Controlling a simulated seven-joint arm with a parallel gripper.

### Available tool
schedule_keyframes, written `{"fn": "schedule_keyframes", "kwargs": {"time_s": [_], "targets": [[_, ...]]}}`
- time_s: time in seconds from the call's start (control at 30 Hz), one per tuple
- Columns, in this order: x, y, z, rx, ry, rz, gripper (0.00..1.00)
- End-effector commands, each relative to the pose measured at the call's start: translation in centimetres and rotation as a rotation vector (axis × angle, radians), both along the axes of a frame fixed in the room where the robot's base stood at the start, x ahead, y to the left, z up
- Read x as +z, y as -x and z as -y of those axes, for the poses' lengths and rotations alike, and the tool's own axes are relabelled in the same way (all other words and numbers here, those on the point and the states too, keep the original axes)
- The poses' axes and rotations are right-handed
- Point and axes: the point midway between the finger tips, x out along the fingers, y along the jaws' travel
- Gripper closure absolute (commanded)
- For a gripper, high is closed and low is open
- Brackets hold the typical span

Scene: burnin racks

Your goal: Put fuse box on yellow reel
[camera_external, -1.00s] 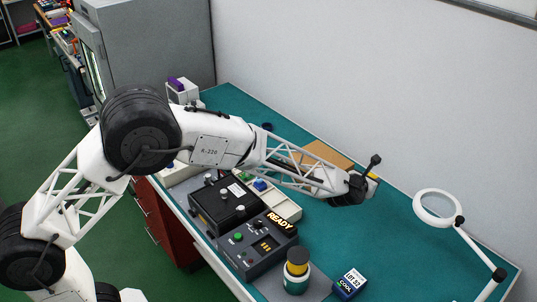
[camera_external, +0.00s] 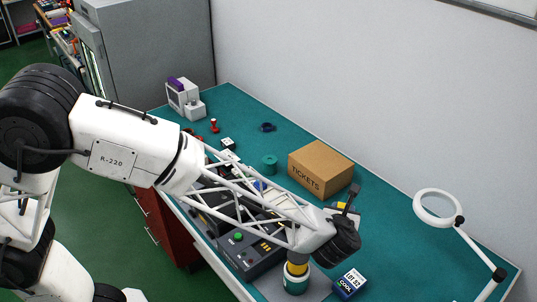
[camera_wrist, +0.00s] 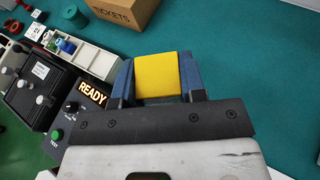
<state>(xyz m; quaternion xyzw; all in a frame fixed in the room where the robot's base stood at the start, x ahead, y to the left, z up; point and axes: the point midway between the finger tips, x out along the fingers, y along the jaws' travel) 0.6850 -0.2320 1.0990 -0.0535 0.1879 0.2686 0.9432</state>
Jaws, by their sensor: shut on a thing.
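My gripper (camera_wrist: 157,85) is shut on a yellow block, which I take for the fuse box (camera_wrist: 157,74); its blue fingers press the block from both sides. In the external view, my wrist hides most of the gripper, and a small yellow patch shows just behind the wrist. A yellow cylinder, probably the yellow reel (camera_external: 297,268), sits at the front of the bench on a teal, white-labelled round body (camera_external: 295,284). My arm covers its top and stands above it in the picture. The reel is not recognisable in the wrist view.
A cardboard TICKETS box (camera_external: 320,170) stands farther back. A blue LOT 52 box (camera_external: 350,283) is right of the reel stack. The dark READY panel (camera_external: 247,262) lies to its left. A ring lamp (camera_external: 437,207) stands right. The teal bench (camera_external: 395,250) is largely clear between.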

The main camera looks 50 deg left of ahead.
Motion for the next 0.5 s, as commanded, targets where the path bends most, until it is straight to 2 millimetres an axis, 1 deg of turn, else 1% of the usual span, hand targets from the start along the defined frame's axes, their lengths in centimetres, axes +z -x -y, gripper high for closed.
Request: {"fn": "schedule_keyframes", "kwargs": {"time_s": [0.03, 0.1, 0.3, 0.4, 0.5], "targets": [[0.2, 1.7, 0.1, 0.022, 0.0, 0.0, 0.86], [0.4, 4.1, 0.1, 0.06, 0.001, 0.001, 0.86], [0.6, 9.9, -0.5, 0.155, 0.001, 0.001, 0.86], [0.6, 12.0, -0.8, 0.188, 0.0, 0.0, 0.86], [0.6, 13.5, -1.0, 0.212, 0.001, 0.0, 0.86]]}}
